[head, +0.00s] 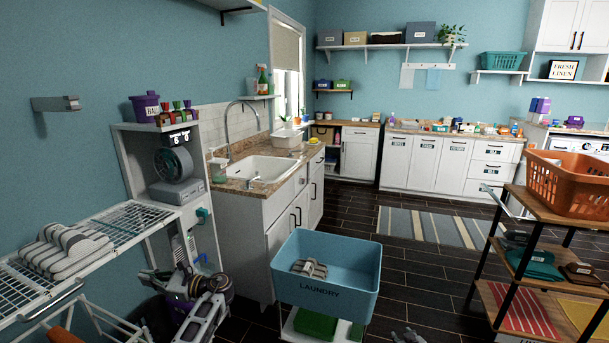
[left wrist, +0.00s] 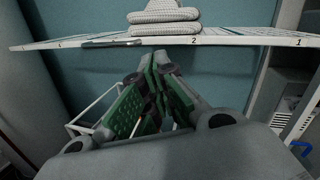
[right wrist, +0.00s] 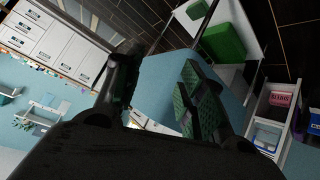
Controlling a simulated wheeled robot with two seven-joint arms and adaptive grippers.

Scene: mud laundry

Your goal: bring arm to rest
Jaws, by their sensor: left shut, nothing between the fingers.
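My left gripper (head: 152,276) is low at the left in the head view, near the front right side of the white wire rack (head: 133,222). In the left wrist view its green-padded fingers (left wrist: 155,62) meet and hold nothing. They point toward the rack's edge, below the folded striped towel (left wrist: 164,16) lying on it. My right gripper (right wrist: 155,75) shows in the right wrist view with its fingers spread apart and nothing between them. Only a bit of it shows at the bottom edge of the head view.
A blue laundry basket (head: 330,292) with a striped cloth inside stands on a white cart in front. A wooden shelf unit (head: 512,235) with an orange basket (head: 572,183) stands at the right. A sink counter (head: 262,172) is behind. Dark floor is open in the middle.

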